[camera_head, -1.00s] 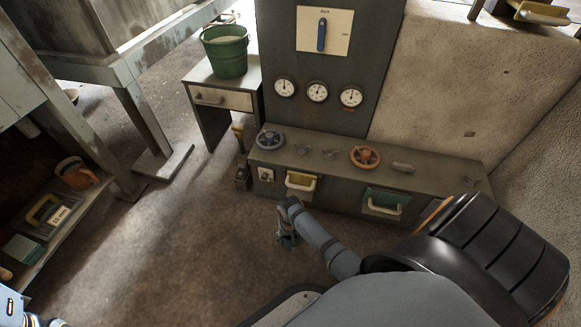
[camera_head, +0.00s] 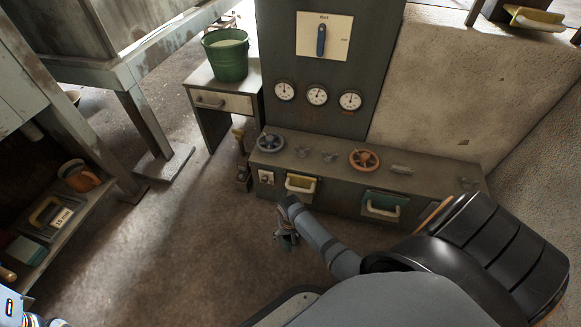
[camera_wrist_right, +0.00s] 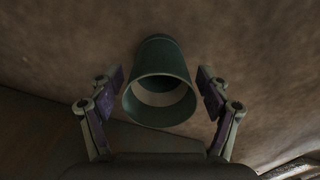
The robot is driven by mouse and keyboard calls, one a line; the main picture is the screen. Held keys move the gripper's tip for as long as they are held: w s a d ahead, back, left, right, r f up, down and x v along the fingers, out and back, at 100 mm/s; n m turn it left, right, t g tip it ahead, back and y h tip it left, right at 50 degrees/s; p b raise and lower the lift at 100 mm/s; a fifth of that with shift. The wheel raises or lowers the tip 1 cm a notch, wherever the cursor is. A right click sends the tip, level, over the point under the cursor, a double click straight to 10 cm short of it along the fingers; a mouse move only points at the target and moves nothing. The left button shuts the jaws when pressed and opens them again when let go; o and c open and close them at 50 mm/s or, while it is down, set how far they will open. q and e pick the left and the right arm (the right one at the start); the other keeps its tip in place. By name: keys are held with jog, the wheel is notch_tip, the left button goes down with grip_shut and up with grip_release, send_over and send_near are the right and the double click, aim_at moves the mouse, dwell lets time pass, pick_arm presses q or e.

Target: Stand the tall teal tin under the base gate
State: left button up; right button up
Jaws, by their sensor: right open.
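In the right wrist view a dark teal tin (camera_wrist_right: 160,98) sits between the fingers of my right gripper (camera_wrist_right: 164,88), its round open mouth facing the camera. The fingers are spread, with a gap on either side of the tin. In the head view the right gripper (camera_head: 286,240) is low in front of the grey console (camera_head: 340,205), and the tin is mostly hidden by it. I cannot tell whether the tin stands on the floor. I cannot tell which part is the base gate.
The console carries a blue-grey handwheel (camera_head: 270,142), an orange handwheel (camera_head: 364,160), a yellow drawer (camera_head: 300,184) and a teal drawer (camera_head: 383,204). A green bucket (camera_head: 226,58) stands on a small desk at left. A shelf (camera_head: 70,225) holds items at far left. Floor between is clear.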

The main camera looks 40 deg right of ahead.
notch_tip(320, 180, up, 10)
jog(key=p, duration=0.5)
